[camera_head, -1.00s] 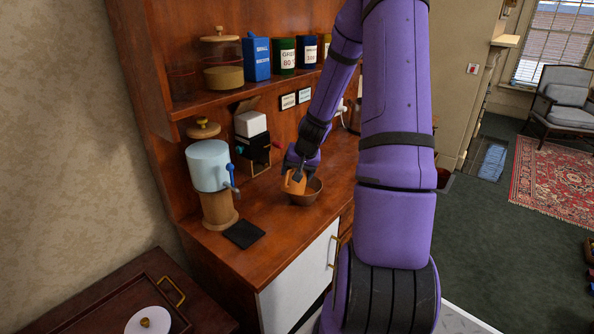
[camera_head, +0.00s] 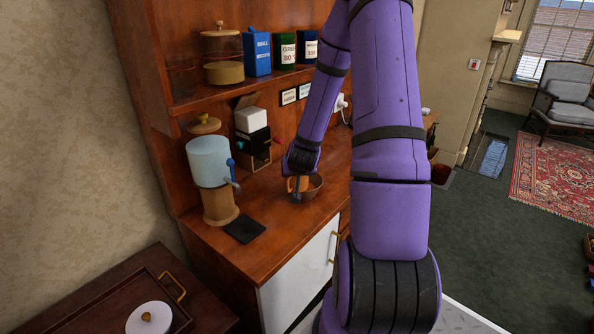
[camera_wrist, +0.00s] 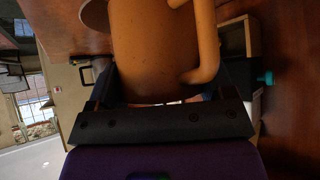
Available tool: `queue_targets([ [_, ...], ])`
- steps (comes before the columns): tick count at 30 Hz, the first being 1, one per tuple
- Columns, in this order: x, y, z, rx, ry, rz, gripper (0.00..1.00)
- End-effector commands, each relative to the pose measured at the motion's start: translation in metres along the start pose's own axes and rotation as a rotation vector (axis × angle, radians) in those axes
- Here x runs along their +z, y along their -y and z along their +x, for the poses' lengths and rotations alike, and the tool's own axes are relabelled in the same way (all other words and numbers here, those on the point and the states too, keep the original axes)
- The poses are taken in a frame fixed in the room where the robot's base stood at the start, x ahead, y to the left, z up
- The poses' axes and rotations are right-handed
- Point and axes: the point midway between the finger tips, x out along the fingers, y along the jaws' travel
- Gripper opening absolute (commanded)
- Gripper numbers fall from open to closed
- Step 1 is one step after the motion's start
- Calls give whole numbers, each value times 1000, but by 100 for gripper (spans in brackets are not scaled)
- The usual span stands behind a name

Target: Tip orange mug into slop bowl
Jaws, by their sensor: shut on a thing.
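The orange mug (camera_head: 291,184) is in my gripper (camera_head: 298,184), just above the counter and at the left side of the brown slop bowl (camera_head: 313,190). In the wrist view the orange mug (camera_wrist: 150,45) fills the space between the two dark fingers of my gripper (camera_wrist: 168,88), with its handle toward the right. My gripper is shut on the mug. The mug's mouth and contents are hidden, and I cannot tell its exact tilt. A brown curved edge (camera_wrist: 94,15) behind the mug may be the bowl. The inside of the bowl is mostly hidden.
A pale blue dispenser (camera_head: 208,162) with a blue lever stands on the wooden counter (camera_head: 268,208), left of the bowl, with a dark mat (camera_head: 244,229) before it. A black and white box unit (camera_head: 252,138) stands behind. A shelf (camera_head: 220,98) with tins overhangs the counter.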

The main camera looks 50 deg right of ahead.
Motion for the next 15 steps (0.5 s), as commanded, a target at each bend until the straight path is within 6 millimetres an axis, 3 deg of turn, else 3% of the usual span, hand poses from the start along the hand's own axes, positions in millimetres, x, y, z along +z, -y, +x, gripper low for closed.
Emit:
queue_targets([
  [15,-6,1,-6,0,-5,-2,36],
])
